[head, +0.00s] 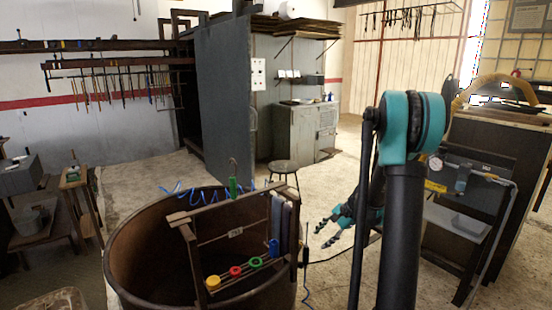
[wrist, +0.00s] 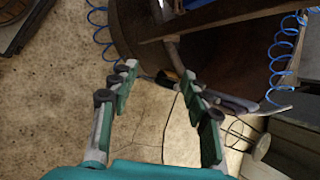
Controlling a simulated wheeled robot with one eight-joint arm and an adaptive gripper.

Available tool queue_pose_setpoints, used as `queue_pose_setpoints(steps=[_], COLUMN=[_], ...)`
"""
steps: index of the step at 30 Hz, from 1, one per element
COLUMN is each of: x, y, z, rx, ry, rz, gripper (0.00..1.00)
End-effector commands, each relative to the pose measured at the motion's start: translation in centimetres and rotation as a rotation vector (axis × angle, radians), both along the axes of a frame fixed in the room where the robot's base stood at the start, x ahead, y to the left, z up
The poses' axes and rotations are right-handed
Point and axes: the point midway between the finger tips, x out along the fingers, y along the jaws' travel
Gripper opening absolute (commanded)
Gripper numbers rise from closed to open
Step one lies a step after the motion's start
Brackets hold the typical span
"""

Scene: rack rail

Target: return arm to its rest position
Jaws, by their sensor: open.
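My teal and black arm (head: 402,140) stands upright at the right in the head view, bent so that its end hangs low behind the upright link. My gripper (head: 324,233) is to the right of the large rusty drum and apart from it, with its fingers pointing left. In the wrist view my gripper (wrist: 162,82) is open, its two fingers spread, with nothing held between them. Beyond the fingertips lie the floor, dark cables and the drum's side (wrist: 215,50).
The rusty drum (head: 130,245) carries a wooden rack (head: 191,240) with coloured rings, a green-handled tool (head: 234,184) and blue coiled hose. A workbench (head: 490,170) stands at the right, a stool (head: 284,166) behind the drum. Open floor (head: 345,265) lies between drum and bench.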

Motion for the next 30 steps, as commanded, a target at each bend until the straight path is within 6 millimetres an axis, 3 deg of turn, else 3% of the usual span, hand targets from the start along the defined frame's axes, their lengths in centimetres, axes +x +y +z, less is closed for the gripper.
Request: queue_pose_setpoints(steps=[6,13,24,30], x=[-6.3,-12.9,-23.4,-26.8], y=[1.2,1.4,0.4,-0.5], z=[2.5,3.8,3.3,2.3], rx=[-0.169,-0.351,-0.640,-0.749], ry=[-0.120,-0.237,-0.395,-0.446], rz=[0.177,0.381,0.742,0.886], gripper=[0.47,0.47,0.47,0.47])
